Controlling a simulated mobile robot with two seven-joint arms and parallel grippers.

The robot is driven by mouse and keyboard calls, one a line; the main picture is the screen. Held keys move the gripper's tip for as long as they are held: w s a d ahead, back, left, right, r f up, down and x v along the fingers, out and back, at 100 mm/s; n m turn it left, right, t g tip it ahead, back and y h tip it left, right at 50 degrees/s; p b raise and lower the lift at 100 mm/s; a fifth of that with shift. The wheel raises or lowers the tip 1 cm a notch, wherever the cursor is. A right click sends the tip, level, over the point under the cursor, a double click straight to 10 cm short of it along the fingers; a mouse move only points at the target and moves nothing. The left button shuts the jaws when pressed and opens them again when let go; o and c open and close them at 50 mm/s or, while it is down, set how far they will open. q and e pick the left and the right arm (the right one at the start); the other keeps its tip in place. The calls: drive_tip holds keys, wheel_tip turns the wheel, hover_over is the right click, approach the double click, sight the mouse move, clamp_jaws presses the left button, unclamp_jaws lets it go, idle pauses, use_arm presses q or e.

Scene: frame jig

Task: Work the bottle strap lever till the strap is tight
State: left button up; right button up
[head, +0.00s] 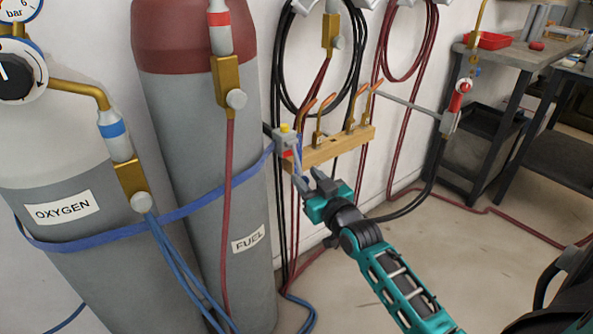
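A blue strap (180,210) runs around the grey oxygen cylinder (70,265) and the grey, red-topped fuel cylinder (190,120). At its right end is a small grey ratchet (279,138) with a yellow top and a red mark, by the wall. A short blue-grey piece, perhaps the lever or the strap's tail, hangs at the ratchet's right side. My teal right gripper (307,179) is just below and right of the ratchet. Its fingers are apart with nothing visible between them; whether they touch the hanging piece is unclear. My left gripper is out of view.
A wooden rack (335,148) with several brass torches is on the wall close above my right gripper. Black and red hoses hang around it, and a torch (455,100) hangs right. A workbench (510,52) stands back right. Open floor lies right of my arm.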

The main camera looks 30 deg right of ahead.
sight(301, 173)
drive_tip(key=w, duration=0.2)
drive_tip(key=w+b, duration=0.1)
drive_tip(key=w, duration=0.3)
drive_tip(key=shift+d, duration=0.25)
drive_tip(key=shift+s, duration=0.1)
drive_tip(key=shift+c, duration=0.5)
clamp_jaws()
drive_tip(key=shift+f, duration=0.1)
